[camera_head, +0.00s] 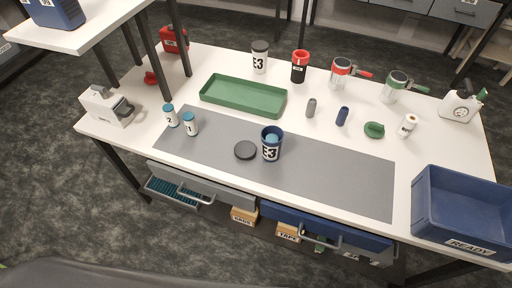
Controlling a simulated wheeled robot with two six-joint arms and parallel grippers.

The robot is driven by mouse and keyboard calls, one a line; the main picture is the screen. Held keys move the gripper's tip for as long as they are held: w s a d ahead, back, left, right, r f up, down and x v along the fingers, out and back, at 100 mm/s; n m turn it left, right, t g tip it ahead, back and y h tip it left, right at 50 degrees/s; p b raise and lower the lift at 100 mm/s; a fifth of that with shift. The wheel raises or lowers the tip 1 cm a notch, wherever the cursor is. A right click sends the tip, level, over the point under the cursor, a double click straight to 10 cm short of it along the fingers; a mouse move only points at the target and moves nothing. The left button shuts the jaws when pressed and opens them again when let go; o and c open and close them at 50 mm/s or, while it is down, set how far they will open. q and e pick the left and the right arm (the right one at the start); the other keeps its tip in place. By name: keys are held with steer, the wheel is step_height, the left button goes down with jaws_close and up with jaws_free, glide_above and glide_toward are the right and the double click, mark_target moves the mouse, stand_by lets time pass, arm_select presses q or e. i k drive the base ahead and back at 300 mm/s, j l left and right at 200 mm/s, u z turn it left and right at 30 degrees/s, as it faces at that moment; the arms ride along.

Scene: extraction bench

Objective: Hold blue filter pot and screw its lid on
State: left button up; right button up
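The blue filter pot (271,152) stands upright and open on the grey mat, with a light blue item showing inside its mouth. It bears a white label that reads E3. A round dark grey lid (245,150) lies flat on the mat just left of the pot, apart from it. Neither of my grippers is in view.
A green tray (243,107) lies behind the mat (335,175). Two small white bottles with blue caps (190,124) stand at the mat's left. A blue READY crate (455,238) is front right.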

mark_target(271, 151)
steer(key=i+j, duration=0.1)
steer(key=j, duration=0.6)
steer(key=i+j, duration=0.1)
steer(key=j, duration=0.65)
steer(key=i+j, duration=0.1)
steer(key=j, duration=0.6)
steer(key=z, duration=1.65)
